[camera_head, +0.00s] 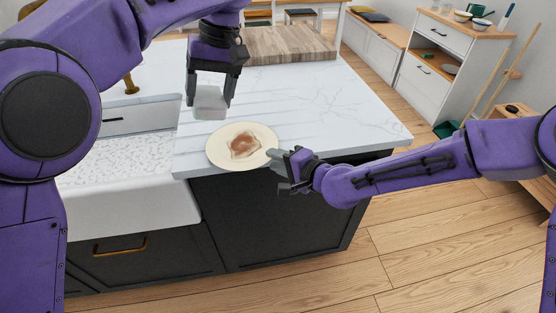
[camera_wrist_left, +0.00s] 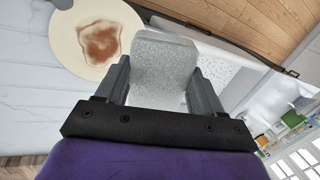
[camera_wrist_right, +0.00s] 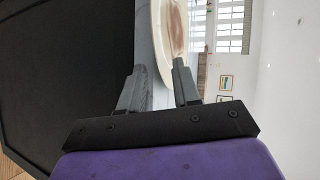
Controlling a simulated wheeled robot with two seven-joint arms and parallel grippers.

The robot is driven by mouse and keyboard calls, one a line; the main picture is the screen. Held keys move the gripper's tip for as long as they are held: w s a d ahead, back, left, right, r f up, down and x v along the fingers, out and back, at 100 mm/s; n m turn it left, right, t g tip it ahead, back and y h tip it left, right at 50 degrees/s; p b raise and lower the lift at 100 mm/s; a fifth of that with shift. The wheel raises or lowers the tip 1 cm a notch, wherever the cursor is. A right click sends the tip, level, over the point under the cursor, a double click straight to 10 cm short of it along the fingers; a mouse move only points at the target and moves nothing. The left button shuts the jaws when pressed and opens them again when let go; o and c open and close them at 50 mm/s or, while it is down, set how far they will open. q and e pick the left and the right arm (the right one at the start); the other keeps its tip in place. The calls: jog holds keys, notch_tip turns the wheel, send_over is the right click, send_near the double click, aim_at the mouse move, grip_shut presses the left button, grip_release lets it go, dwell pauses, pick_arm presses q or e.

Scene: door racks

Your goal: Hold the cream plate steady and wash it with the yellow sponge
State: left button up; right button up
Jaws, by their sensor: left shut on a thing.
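The round cream plate (camera_head: 218,148) lies on the white counter near its front edge, with a reddish-brown stain (camera_head: 245,145) in its middle. My left gripper (camera_head: 211,92) is shut on a pale grey-white block, the sponge (camera_head: 209,104), which looks not yellow here. It holds the sponge above the counter, behind and left of the plate; the sponge also shows between the fingers in the left wrist view (camera_wrist_left: 165,65). My right gripper (camera_head: 279,161) is at the plate's right edge, its fingers apart. In the right wrist view the plate (camera_wrist_right: 158,35) shows just beyond the fingertips; contact is unclear.
The sink (camera_head: 125,207) opens to the left of the plate, with a brass tap (camera_head: 131,84) behind. A wooden board (camera_head: 285,44) lies at the counter's back. The counter right of the plate (camera_head: 340,110) is clear. A white cabinet (camera_head: 440,50) stands beyond.

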aim_at(242, 146)
grip_shut()
pick_arm(q)
jog(key=w+d+f+h, duration=0.1)
jog(key=w+f, duration=0.1)
jog(key=f, duration=0.2)
jog(key=w+d+f+m+t+h, duration=0.1)
jog(key=w+f, duration=0.1)
jog(key=f, duration=0.1)
jog(key=w+d+f+m+h, duration=0.1)
jog(key=w+f, duration=0.1)
jog(key=f, duration=0.2)
jog(key=shift+d+f, duration=0.35)
jog(key=shift+d, duration=0.05)
jog(key=shift+s+f, duration=0.1)
jog(key=shift+f, duration=1.4)
